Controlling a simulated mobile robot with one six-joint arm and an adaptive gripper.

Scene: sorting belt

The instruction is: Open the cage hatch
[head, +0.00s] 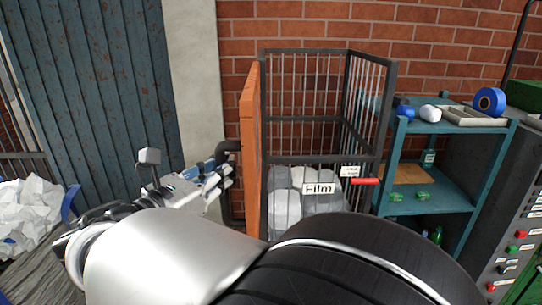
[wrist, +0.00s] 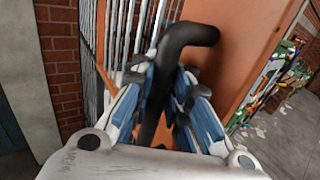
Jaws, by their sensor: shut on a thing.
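The orange cage hatch (head: 250,150) stands edge-on at the left side of the cage (head: 320,158), swung out from the front opening. In the wrist view the hatch (wrist: 245,45) fills the upper middle and right. Its black bent handle (head: 228,148) sticks out on the left face. My gripper (head: 222,174) is at this handle, left of the hatch. In the wrist view my gripper (wrist: 166,92) has its blue-and-white fingers closed around the handle (wrist: 190,36). Grey bags (head: 287,212) lie in the cage behind a "Film" label. My arm hides the cage's lower part.
A teal shelf (head: 440,190) with blue tape (head: 489,101) and a grey tray (head: 470,117) stands right of the cage. A red bar (head: 365,181) sits at the cage's front right. White crumpled material (head: 28,205) lies far left. A concrete pillar (head: 190,80) stands behind my gripper.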

